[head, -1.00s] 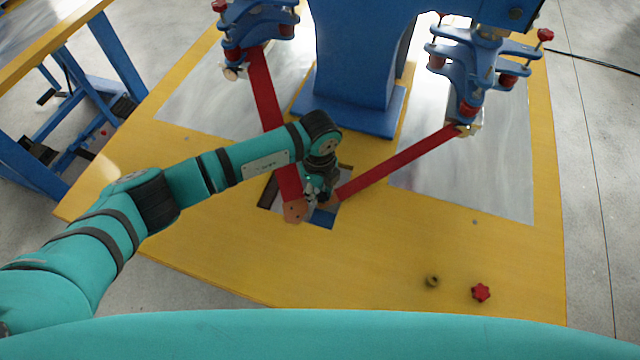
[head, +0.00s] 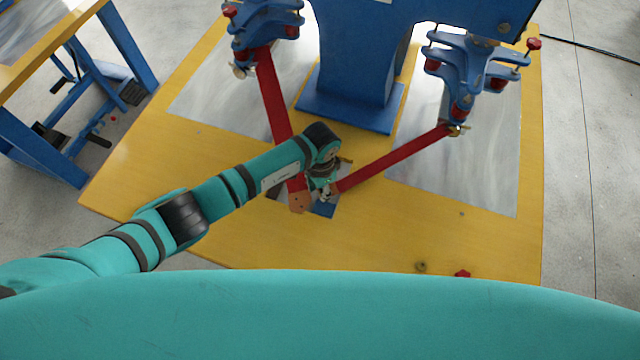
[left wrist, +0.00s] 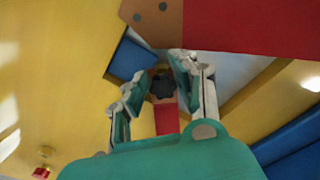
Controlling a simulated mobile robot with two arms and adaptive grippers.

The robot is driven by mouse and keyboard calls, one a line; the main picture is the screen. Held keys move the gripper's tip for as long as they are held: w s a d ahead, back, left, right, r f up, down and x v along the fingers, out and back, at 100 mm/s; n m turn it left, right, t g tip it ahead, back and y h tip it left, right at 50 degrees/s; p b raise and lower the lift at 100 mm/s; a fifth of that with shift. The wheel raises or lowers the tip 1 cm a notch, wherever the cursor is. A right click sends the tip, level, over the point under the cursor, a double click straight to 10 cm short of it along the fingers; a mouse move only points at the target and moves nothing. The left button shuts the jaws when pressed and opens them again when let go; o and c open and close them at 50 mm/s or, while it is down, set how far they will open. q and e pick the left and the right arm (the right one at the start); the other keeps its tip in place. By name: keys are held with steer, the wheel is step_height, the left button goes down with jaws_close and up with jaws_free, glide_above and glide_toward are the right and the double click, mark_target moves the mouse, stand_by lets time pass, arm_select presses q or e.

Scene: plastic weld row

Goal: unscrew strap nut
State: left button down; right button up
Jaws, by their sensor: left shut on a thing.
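My left gripper (head: 326,194) is over the rectangular opening in the yellow table, between the lower ends of two red straps. In the left wrist view its fingers (left wrist: 160,88) close around a small dark, lobed nut (left wrist: 163,86), the strap nut. A red strip shows just below the nut. The left red strap (head: 272,100) runs down to a copper-coloured end (head: 300,201) beside the gripper. The right red strap (head: 395,162) slants down to the gripper from the right. The gripper hides the nut in the head view. My right gripper is out of view.
A blue machine column (head: 352,75) stands behind the opening. Blue clamps with red knobs hang at left (head: 268,25) and right (head: 470,75). A small brass nut (head: 421,267) and a red knob (head: 462,274) lie on the yellow table (head: 400,225), which is clear around them.

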arm_select(q)
steer(key=c, duration=1.1)
jaws_free()
steer(key=shift+d, duration=0.1)
steer(key=shift+o, duration=0.2)
steer(key=m, duration=0.1)
steer(key=m+b, duration=0.1)
steer(key=m, duration=0.2)
steer(key=shift+w+f, duration=0.1)
steer(key=shift+w, duration=0.15)
steer(key=m, duration=0.2)
steer(key=m+b, duration=0.2)
steer(key=m, duration=0.1)
steer(key=shift+w+m, duration=0.25)
steer(key=shift+m, duration=0.05)
steer(key=m+b, duration=0.1)
steer(key=m, duration=0.2)
steer(key=shift+w, duration=0.2)
steer(key=m+b, duration=0.2)
steer(key=m, duration=0.1)
steer(key=shift+w+f+m, duration=0.1)
steer(key=shift+w+m, duration=0.05)
steer(key=shift+m, duration=0.25)
steer(key=m+b, duration=0.1)
steer(key=m, duration=0.2)
steer(key=shift+w, duration=0.1)
steer(key=shift+r, duration=0.25)
steer(key=shift+d, duration=0.1)
